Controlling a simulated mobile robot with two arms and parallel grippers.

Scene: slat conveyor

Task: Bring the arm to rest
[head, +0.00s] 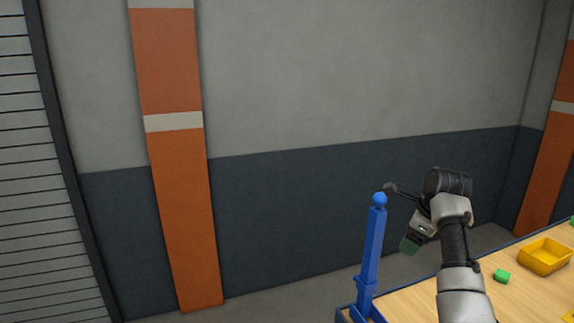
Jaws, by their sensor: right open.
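My right arm reaches up from the lower right of the head view. Its gripper (399,217) is raised and points left, with its fingers spread apart. One dark finger is at the top, and a part with a dull green tip is below. I see nothing held between them. The gripper is just right of the top of a blue post in the picture; I cannot tell the gap in depth. My left gripper is not in view.
The blue post (371,250) stands at the corner of a wooden-topped surface (520,298). A grey and dark wall (330,90) with orange pillars (180,200) stands behind. Floor shows beyond the surface.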

